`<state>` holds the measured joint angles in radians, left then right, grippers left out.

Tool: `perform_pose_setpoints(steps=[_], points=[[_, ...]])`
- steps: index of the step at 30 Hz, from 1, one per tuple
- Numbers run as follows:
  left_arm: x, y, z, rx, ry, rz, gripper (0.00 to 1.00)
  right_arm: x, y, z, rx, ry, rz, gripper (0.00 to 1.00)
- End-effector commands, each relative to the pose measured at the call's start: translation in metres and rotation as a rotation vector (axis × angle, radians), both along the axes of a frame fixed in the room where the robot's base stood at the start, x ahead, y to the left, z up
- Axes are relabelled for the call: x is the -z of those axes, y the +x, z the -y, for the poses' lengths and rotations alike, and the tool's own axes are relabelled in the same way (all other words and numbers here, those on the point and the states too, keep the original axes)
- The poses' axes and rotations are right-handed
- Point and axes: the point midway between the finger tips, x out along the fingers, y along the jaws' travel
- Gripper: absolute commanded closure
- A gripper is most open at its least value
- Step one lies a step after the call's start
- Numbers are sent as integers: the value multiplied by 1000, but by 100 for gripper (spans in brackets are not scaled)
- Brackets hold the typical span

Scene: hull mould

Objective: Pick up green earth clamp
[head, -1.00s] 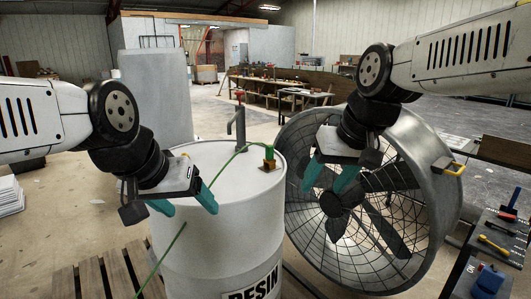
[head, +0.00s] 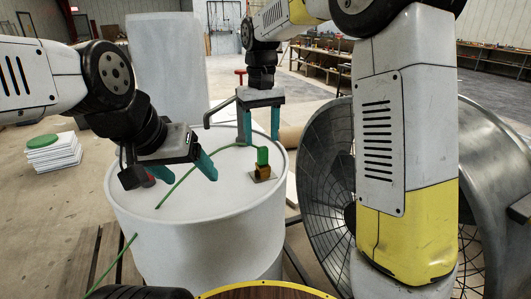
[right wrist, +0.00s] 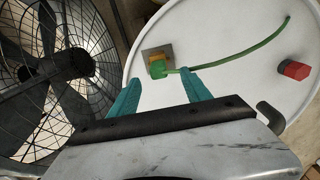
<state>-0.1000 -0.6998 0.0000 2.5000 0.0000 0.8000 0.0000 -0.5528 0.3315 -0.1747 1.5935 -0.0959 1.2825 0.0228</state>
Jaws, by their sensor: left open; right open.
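The green earth clamp (head: 262,156) sits on a small square plate with a brassy block on top of the white drum (head: 220,215), right of centre. It also shows in the right wrist view (right wrist: 157,69), between and just beyond the fingertips. A green cable (head: 188,172) runs from it across the drum top to the left. My right gripper (head: 261,138) is open with teal fingers, close above and behind the clamp in the head view; contact cannot be told. My left gripper (head: 190,178) is open and empty over the drum's left side, near the cable.
A pump with a red handle (head: 240,72) and grey spout (head: 222,110) stands at the drum's far side. A large caged fan (head: 325,165) is right of the drum. White stacked sheets (head: 54,154) lie on the floor at left.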

Motion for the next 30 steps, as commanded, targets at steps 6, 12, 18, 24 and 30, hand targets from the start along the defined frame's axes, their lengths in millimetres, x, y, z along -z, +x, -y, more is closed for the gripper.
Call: perform_pose_setpoints(steps=[6, 12, 18, 24, 30], points=[[0, 0, 0, 0, 0, 0, 27, 24, 0, 0, 0, -2, -4, 44], [0, 0, 0, 0, 0, 0, 27, 52, 0, 3, 1, -2, -4, 44], [0, 0, 0, 0, 0, 0, 27, 74, 0, 2, 0, -1, -2, 44], [0, 0, 0, 0, 0, 0, 27, 76, 0, 3, 0, 0, -1, 44], [0, 0, 0, 0, 0, 0, 27, 76, 1, 3, 0, 0, -1, 73]])
